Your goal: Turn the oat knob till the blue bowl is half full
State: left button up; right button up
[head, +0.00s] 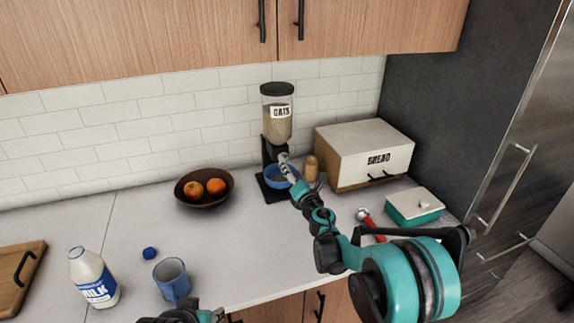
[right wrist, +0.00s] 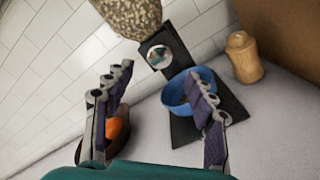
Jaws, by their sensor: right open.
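The oat dispenser (head: 277,115), a clear canister labelled OATS with a black lid and stand, stands against the tiled wall. Oats show in its canister in the right wrist view (right wrist: 130,14). The round, shiny knob (right wrist: 158,57) is on the stand's front, below the canister. The blue bowl (head: 272,184) sits on the dispenser's base, and also shows in the right wrist view (right wrist: 178,92); its fill level cannot be made out. My right gripper (head: 284,164) is open in front of the knob, with the knob beyond its spread fingers (right wrist: 162,98). My left gripper (head: 190,316) is barely in view at the bottom edge.
A brown bowl of oranges (head: 204,202) is left of the dispenser. A wooden shaker (head: 311,168) and bread box (head: 345,180) stand at its right. A milk bottle (head: 93,280), blue mug (head: 171,281), teal box (head: 404,211) and red-handled utensil (head: 371,222) are nearer.

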jog(key=v, duration=0.6)
dwell(0.3)
